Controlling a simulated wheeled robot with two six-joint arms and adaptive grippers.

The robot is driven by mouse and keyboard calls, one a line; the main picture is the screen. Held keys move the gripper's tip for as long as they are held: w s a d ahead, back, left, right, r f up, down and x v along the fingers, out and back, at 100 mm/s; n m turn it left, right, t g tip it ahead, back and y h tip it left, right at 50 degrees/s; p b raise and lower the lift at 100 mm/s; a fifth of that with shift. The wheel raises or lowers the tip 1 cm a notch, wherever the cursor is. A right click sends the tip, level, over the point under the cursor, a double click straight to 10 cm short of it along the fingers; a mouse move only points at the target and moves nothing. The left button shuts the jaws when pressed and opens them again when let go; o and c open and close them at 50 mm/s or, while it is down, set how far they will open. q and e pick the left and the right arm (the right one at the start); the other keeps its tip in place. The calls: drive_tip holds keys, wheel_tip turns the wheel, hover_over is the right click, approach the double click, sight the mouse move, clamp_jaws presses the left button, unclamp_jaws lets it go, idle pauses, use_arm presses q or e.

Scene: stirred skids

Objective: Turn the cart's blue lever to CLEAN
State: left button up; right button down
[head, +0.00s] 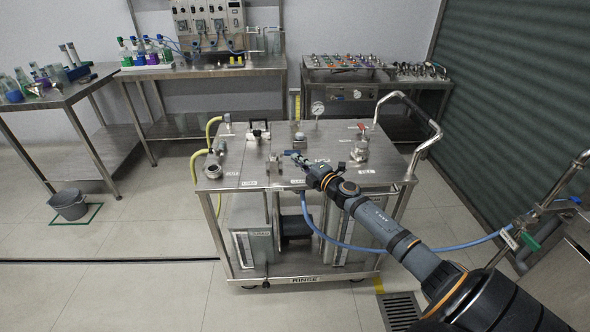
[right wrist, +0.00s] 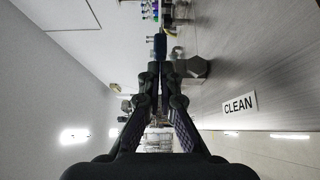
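The steel cart (head: 230,160) stands in the middle of the head view, with valves and fittings on its top. My right gripper (head: 300,161) reaches in from the lower right, low over the cart top. In the right wrist view, its two fingers (right wrist: 160,68) are close together at the blue lever (right wrist: 160,45). They look shut on it, and the lever's blue end sticks out past the tips. A steel hexagonal fitting (right wrist: 196,67) is just right of the tips. The CLEAN label (right wrist: 239,104) lies on the cart top further right. My left gripper is out of view.
A red-handled valve (head: 361,147), a pressure gauge (head: 318,109) and a curved push handle (head: 428,130) rise from the cart. A blue hose (head: 345,243) hangs in front of it. A grey bucket (head: 69,204) stands on the floor at left.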

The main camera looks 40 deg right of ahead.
drive_tip(key=shift+w+d, duration=0.2)
drive_tip(key=shift+d, duration=0.15)
drive_tip(key=shift+d+r, duration=0.1)
idle(0.4)
